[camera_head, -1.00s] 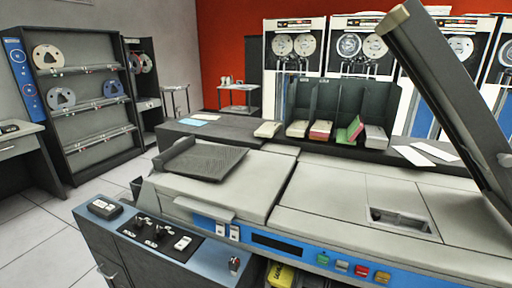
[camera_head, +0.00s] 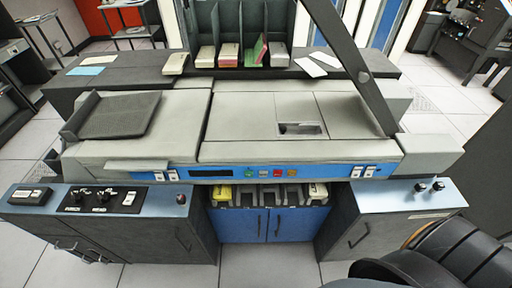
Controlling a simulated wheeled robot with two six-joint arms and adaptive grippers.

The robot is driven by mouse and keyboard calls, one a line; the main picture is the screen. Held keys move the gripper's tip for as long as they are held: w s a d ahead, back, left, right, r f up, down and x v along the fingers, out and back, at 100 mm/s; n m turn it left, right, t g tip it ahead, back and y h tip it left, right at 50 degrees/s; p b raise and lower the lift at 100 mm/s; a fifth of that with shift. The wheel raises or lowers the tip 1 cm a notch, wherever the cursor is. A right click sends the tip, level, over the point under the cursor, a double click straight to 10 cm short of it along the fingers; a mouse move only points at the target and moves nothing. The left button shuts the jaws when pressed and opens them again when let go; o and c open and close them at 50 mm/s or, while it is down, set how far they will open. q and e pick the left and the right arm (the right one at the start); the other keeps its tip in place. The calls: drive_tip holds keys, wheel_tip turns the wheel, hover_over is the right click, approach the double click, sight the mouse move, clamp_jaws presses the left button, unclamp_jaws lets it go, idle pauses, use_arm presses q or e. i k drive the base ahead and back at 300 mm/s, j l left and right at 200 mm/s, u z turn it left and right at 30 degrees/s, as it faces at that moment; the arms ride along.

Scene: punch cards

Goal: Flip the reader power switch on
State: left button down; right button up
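The card reader (camera_head: 250,130) is a long pale grey machine with a blue front strip, seen in the head view. Two small white rocker switches (camera_head: 165,176) sit at the strip's left end, and another pair (camera_head: 364,172) at its right end. A separate white switch (camera_head: 129,198) is on the dark panel (camera_head: 100,199) with black knobs, on the left desk top. I cannot read which one is reader power, or whether any is on. Neither gripper shows in the view.
A dark slanted panel (camera_head: 350,65) rises over the machine's right part. Coloured buttons (camera_head: 270,173) line the strip's middle. Card trays (camera_head: 240,55) stand behind. Two black knobs (camera_head: 429,186) are on the right desk top. A dark rounded shape (camera_head: 445,258) fills the bottom right corner.

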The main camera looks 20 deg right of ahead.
sight(370, 171)
drive_tip(key=z, duration=1.95)
